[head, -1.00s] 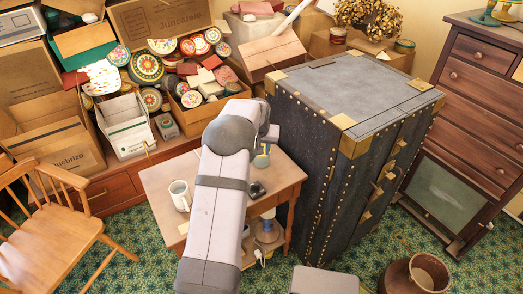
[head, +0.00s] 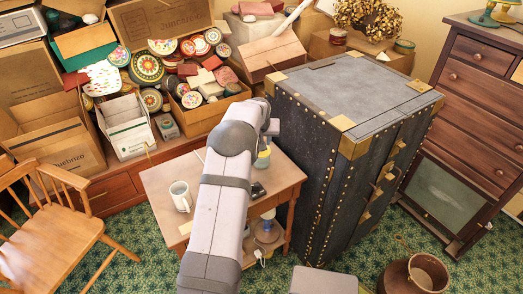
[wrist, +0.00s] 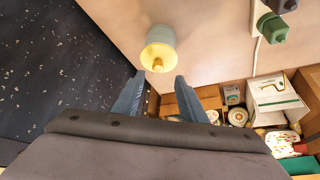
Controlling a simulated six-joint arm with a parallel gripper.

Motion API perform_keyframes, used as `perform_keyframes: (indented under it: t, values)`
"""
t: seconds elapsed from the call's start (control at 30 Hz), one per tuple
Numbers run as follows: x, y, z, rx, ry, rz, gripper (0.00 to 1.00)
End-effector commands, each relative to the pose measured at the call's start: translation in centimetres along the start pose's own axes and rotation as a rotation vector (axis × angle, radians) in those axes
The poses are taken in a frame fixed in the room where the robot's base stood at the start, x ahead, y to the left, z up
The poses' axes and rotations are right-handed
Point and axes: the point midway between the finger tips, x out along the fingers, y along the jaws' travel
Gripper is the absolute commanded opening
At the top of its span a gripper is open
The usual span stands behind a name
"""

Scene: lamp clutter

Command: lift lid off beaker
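The beaker (wrist: 160,36) is a small grey-blue vessel on the table in the wrist view. Its pale yellow lid (wrist: 160,58) faces me, with a small knob near its edge. My gripper (wrist: 158,76) is open, its two blue-grey fingers apart and empty. In that picture the fingertips lie just below the lid, one to each side, and do not appear to touch it. In the head view the beaker (head: 262,160) shows beside my wrist near the table's back right, partly hidden by my arm, and my fingers cannot be made out clearly.
A tall dark trunk (head: 352,120) stands close on the right. Boxes and tins (head: 150,75) crowd the back left.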

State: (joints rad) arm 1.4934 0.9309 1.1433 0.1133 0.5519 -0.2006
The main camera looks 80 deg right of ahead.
Motion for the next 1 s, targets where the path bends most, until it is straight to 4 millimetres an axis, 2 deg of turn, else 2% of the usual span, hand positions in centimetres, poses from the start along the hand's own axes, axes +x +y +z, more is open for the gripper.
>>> perform_keyframes:
  t: [0.4,0.8,0.87,0.97,1.0]
  values:
    - [3.9,0.5,0.3,0.001,-0.001,0.000,0.38]
    - [4.6,0.5,0.3,0.001,0.000,0.000,0.38]
    - [4.6,0.5,0.3,0.001,0.000,0.000,0.26]
    - [4.6,0.5,0.3,0.001,0.000,0.000,0.03]
    - [4.6,0.5,0.3,0.001,0.000,0.000,0.00]
